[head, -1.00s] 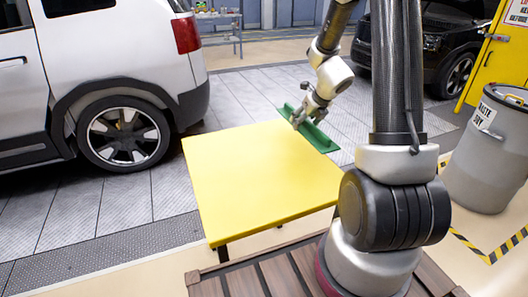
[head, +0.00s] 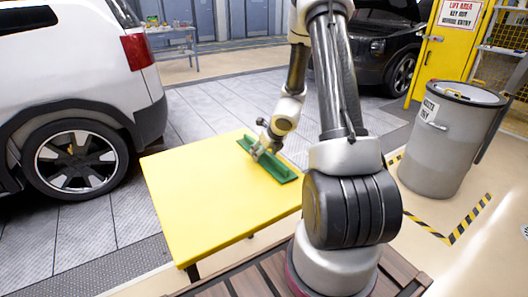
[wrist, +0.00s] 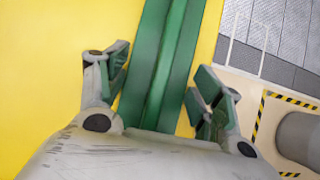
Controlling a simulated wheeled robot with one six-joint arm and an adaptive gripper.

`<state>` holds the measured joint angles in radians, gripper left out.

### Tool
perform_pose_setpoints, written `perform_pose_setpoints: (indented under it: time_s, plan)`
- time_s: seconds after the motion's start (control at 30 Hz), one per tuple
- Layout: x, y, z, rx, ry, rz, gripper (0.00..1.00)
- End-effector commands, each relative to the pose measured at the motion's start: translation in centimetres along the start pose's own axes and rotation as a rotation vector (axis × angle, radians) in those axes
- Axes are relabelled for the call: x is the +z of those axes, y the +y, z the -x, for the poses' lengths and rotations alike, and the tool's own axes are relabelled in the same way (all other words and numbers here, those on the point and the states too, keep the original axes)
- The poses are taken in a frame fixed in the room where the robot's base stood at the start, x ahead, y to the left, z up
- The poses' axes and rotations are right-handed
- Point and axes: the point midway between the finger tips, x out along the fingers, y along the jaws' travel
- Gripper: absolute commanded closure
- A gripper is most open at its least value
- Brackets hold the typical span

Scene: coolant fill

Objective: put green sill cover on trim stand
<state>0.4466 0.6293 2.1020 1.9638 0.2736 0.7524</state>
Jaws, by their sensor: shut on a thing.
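The green sill cover (head: 270,164) is a long strip with a raised rib along its middle. In the head view it lies over the back right part of a yellow flat-topped stand (head: 190,200), seemingly the trim stand. I cannot tell if it touches the top. My gripper (head: 262,152) is shut on the cover from above. In the wrist view the fingers of my gripper (wrist: 162,88) are at both sides of the green strip (wrist: 172,50), with yellow surface (wrist: 50,60) to the left. The strip's near end is hidden behind my gripper.
A white car (head: 75,90) stands at the left and a black car (head: 375,55) at the back. A grey waste drum (head: 437,145) stands at the right, near yellow-black floor tape (head: 468,220). The front of the yellow top is bare.

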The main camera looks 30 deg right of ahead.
Motion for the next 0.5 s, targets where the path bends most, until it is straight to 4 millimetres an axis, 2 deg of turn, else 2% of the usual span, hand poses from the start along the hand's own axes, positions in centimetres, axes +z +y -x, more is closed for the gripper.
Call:
perform_pose_setpoints:
  time_s: [0.27, 0.3, 0.4, 0.5]
  plan:
    - [-0.07, 0.02, -0.12, 0.001, 0.0, 0.001, 0.62]
    - [-0.12, 0.03, -0.18, 0.001, 0.0, 0.001, 0.32]
    - [-0.08, 0.03, -0.15, 0.001, -0.001, 0.002, 0.14]
    - [-0.08, 0.04, -0.15, 0.001, -0.001, 0.002, 0.12]
